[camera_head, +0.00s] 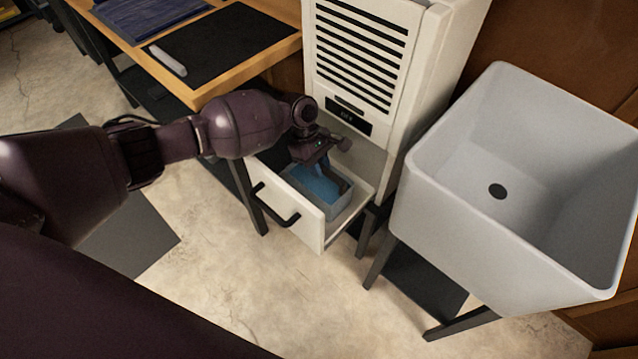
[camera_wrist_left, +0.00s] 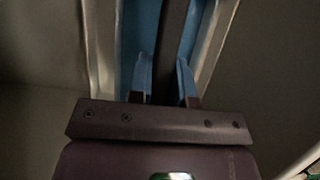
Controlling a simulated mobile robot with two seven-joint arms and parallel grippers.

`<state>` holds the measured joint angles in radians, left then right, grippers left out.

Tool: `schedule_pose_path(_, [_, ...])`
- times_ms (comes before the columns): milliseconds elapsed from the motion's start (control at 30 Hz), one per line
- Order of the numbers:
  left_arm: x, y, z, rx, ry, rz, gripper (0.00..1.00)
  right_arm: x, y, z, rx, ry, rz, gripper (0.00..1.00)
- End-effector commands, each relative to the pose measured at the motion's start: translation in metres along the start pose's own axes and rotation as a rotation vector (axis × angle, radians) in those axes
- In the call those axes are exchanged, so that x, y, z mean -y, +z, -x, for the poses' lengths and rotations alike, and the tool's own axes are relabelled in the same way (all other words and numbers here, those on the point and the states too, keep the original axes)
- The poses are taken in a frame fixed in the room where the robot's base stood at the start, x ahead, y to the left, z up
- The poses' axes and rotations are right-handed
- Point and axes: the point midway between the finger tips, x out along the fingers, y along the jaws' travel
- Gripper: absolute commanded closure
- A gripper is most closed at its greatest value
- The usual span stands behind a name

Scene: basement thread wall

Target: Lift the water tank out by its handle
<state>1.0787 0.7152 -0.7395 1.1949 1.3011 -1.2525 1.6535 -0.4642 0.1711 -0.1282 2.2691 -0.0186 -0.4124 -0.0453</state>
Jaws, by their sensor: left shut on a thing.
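The water tank (camera_head: 313,184), a grey-blue box with blue inside, sits in the pulled-out drawer (camera_head: 288,215) of the white dehumidifier-like unit. My left gripper (camera_head: 329,168) reaches down into the tank from above. In the left wrist view, the fingers (camera_wrist_left: 164,84) lie on both sides of the dark bar-like handle (camera_wrist_left: 175,35), with the blue tank (camera_wrist_left: 134,35) beyond. The gripper is shut on this handle. The hand hides part of the tank and much of the handle in the head view. My right gripper is not in view.
The white unit (camera_head: 355,50) stands directly behind the drawer. The drawer front has a black pull (camera_head: 274,204). A deep grey sink (camera_head: 455,215) stands on dark legs at the right. A wooden desk (camera_head: 245,75) is at the left. Bare floor lies in front.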

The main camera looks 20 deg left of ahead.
Motion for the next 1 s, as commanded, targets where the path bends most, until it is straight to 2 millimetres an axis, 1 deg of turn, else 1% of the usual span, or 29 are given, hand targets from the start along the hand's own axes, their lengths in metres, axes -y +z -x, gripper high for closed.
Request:
schedule_pose_path(167, [-0.001,0.001,0.002,0.0,0.004,-0.001,1.0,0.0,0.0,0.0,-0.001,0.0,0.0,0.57])
schedule_pose_path(367, [-0.001,0.002,0.007,0.0,0.004,-0.002,1.0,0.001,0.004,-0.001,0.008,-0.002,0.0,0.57])
schedule_pose_path(400, [-0.002,0.006,0.015,-0.001,0.008,-0.003,1.0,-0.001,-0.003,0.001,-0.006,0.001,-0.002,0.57])
schedule_pose_path(567, [-0.005,0.019,0.048,-0.004,0.017,-0.007,1.0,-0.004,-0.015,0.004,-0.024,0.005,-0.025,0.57])
schedule_pose_path(633, [-0.005,0.025,0.063,-0.004,0.02,-0.008,1.0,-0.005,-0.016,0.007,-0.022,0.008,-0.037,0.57])
schedule_pose_path(833, [-0.005,0.044,0.107,-0.004,0.02,-0.009,1.0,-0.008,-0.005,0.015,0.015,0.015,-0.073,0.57])
schedule_pose_path(1000, [-0.004,0.058,0.14,-0.003,0.017,-0.008,1.0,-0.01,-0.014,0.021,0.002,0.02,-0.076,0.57])
